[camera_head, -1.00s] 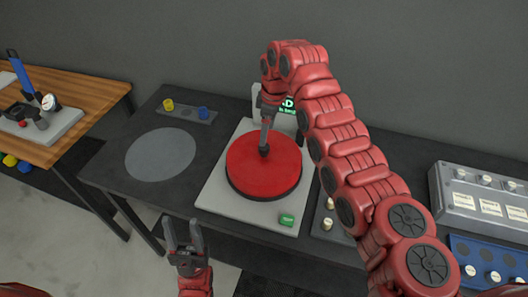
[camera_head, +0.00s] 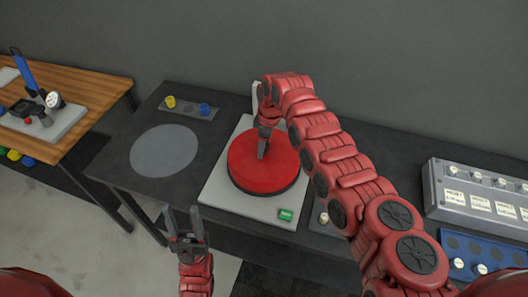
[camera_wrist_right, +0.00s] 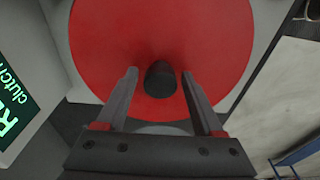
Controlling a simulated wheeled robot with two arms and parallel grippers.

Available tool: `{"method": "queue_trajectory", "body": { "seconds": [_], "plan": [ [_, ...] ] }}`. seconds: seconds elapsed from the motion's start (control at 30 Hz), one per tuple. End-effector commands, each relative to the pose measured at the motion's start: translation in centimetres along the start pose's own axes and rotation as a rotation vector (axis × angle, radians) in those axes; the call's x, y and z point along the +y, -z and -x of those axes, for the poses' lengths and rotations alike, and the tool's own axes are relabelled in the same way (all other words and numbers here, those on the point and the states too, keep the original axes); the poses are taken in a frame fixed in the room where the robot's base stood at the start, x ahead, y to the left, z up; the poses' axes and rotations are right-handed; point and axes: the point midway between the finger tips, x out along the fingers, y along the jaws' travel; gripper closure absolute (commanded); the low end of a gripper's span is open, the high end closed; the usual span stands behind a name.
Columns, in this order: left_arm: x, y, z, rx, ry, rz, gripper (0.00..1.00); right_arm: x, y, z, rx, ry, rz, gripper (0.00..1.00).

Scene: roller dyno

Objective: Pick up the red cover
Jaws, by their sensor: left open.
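The red cover (camera_head: 250,172) is a round disc with a dark rim, lying on a pale square plate (camera_head: 217,190). A black knob (camera_wrist_right: 160,80) stands at its middle. My right gripper (camera_head: 262,156) reaches down over the cover's middle. In the right wrist view its two fingers (camera_wrist_right: 159,76) are apart, one on each side of the knob, with a small gap showing on both sides. In the head view the knob is hidden by the gripper. My left gripper (camera_head: 184,210) is open and empty in front of the table, apart from the cover.
A grey disc (camera_head: 164,151) marks the dark table left of the plate. A tray with a yellow and a blue knob (camera_head: 187,108) lies behind it. A grey switch box (camera_head: 475,190) and a blue tray (camera_head: 450,245) are at the right.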

Motion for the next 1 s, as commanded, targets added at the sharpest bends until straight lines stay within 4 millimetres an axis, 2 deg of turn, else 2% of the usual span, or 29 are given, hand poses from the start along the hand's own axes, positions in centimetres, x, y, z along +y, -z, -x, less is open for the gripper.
{"method": "queue_trajectory", "body": {
  "seconds": [0.03,0.3,0.37,0.83,1.0],
  "plan": [
    [0.0,0.0,0.0,0.0,0.0,0.0,0.5,0.0,0.0,0.0,0.0,0.0,0.0,0.42],
    [0.0,0.0,0.0,0.0,0.0,0.0,0.5,0.0,0.0,0.0,0.0,0.0,0.0,0.91],
    [0.0,0.0,0.0,0.0,0.0,0.0,0.5,0.0,0.0,0.0,0.0,0.0,0.0,1.0],
    [0.0,0.0,0.1,0.0,0.0,0.0,0.5,0.1,0.0,0.2,0.001,-0.002,0.0,1.0],
    [0.1,-0.3,1.5,0.0,0.0,0.0,0.5,0.2,0.3,2.0,0.004,-0.006,0.0,1.0]
  ]
}}
